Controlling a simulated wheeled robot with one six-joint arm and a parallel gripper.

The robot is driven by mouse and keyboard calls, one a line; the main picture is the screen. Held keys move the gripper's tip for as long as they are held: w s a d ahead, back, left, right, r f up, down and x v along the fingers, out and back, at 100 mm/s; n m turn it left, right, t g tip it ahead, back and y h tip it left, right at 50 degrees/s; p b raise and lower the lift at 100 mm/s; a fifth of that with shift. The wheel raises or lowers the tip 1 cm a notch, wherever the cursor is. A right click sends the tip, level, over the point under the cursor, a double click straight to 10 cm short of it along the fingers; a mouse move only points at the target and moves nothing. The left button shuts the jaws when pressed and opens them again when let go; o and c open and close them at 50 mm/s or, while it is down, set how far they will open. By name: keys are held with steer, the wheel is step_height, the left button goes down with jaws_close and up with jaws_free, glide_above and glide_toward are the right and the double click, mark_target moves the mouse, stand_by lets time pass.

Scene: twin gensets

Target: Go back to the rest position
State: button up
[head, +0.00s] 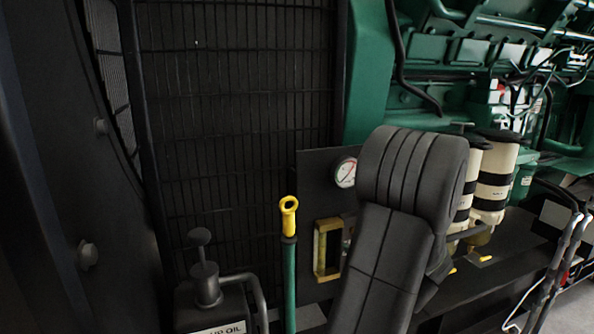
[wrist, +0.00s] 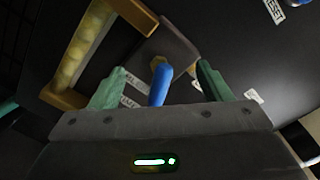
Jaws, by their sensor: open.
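My gripper (wrist: 161,68) shows in the wrist view with its two green fingers apart. A blue handle (wrist: 160,84) stands between the fingers, with dark gaps visible on both sides of it. It is in front of a grey plate with a brass-coloured part (wrist: 188,66). In the head view my dark arm fills the lower middle, and the gripper is hidden behind it.
A brass-framed sight glass (head: 328,248) is close to my arm; it also shows in the wrist view (wrist: 80,50). Nearby are a gauge (head: 346,172), a yellow-handled dipstick (head: 289,215), an oil can (head: 208,300) and white filters (head: 495,180). A black grille (head: 235,100) stands behind.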

steer(key=shift+r+m+p, duration=0.2)
steer(key=shift+m+p, duration=1.8)
steer(key=shift+p, duration=1.7)
steer(key=shift+f+m+p, duration=0.15)
steer(key=shift+m+p, duration=0.45)
steer(key=shift+p, duration=0.3)
steer(key=shift+s+f, duration=0.1)
steer(key=shift+f, duration=0.05)
